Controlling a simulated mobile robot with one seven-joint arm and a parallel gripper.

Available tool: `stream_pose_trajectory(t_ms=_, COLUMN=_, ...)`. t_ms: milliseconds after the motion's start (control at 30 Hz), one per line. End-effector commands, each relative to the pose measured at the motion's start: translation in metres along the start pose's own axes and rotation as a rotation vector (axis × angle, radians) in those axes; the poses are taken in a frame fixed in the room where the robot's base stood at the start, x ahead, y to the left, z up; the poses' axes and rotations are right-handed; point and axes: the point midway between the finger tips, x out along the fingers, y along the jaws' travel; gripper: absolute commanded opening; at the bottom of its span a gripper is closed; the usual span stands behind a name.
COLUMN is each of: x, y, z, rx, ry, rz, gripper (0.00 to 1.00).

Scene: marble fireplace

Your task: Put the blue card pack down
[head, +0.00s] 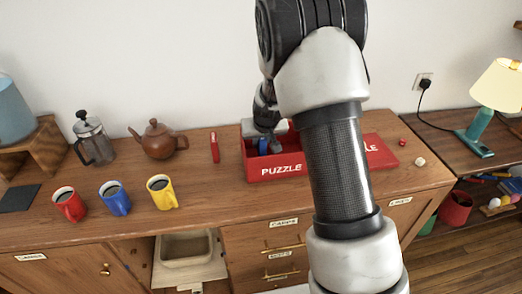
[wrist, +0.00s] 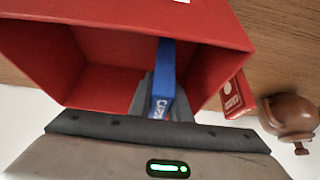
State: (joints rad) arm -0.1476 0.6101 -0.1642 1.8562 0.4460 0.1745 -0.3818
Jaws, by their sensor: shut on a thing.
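The blue card pack (wrist: 162,80) stands on edge between the fingers of my gripper (wrist: 160,100) in the wrist view. My gripper is shut on it. In the head view the blue pack (head: 263,146) shows at the left inside of the open red puzzle box (head: 281,170), with my gripper (head: 264,140) reaching in from above. I cannot tell whether the pack touches the box floor. My arm hides the right part of the box.
A red card pack (head: 214,147) stands left of the box, with a brown teapot (head: 158,140) further left. The red puzzle lid (head: 380,151) lies to the right. Red, blue and yellow mugs (head: 161,192) stand at the front left. Wood in front of the box is clear.

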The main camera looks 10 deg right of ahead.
Motion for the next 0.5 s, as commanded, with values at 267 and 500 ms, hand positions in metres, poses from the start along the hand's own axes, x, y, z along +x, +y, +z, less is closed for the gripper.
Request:
stream_pose_trajectory(t_ms=267, x=0.025, y=0.0, z=0.015, rx=0.0, ry=-0.001, rz=0.0, gripper=0.0)
stream_pose_trajectory(t_ms=500, x=0.027, y=0.0, z=0.016, rx=0.0, ry=-0.001, rz=0.0, gripper=0.0)
